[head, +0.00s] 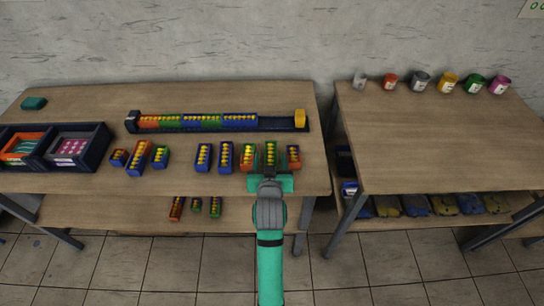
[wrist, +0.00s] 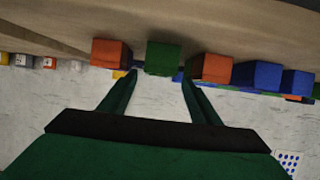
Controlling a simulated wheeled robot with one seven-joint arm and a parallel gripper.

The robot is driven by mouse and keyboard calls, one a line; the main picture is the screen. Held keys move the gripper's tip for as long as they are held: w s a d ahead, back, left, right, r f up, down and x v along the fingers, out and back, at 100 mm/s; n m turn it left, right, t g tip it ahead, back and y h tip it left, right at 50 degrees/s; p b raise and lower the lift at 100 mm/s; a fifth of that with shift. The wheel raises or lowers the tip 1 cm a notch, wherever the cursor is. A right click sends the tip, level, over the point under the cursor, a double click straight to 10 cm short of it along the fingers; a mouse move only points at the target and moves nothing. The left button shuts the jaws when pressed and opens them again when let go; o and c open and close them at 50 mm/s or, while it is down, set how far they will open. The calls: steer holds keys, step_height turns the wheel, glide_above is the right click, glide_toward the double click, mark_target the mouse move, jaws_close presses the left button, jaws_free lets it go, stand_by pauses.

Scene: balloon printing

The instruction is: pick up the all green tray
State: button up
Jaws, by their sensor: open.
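An all-green tray (head: 270,150) with yellow pieces in a row stands near the front edge of the left table. Its green end (wrist: 163,57) is at the middle of the wrist view. My gripper (wrist: 160,82) is open, its two fingers spread to either side of the green tray's end. In the head view my gripper (head: 270,170) is at the near end of this tray and partly hides it. I cannot tell whether the fingers touch the tray.
Trays with orange (head: 250,158) and orange-blue (head: 293,157) sides stand close on either side, leaving narrow gaps. Blue trays (head: 225,156) are farther left. A long rack (head: 270,126) with coloured trays lies behind. The right table's front (head: 440,165) is clear.

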mark_target(271, 152)
steer(key=shift+x, duration=2.4)
steer(key=shift+s+d, duration=0.1)
steer(key=shift+d, duration=0.1)
steer(key=shift+c, duration=0.3)
steer(key=c, duration=1.1)
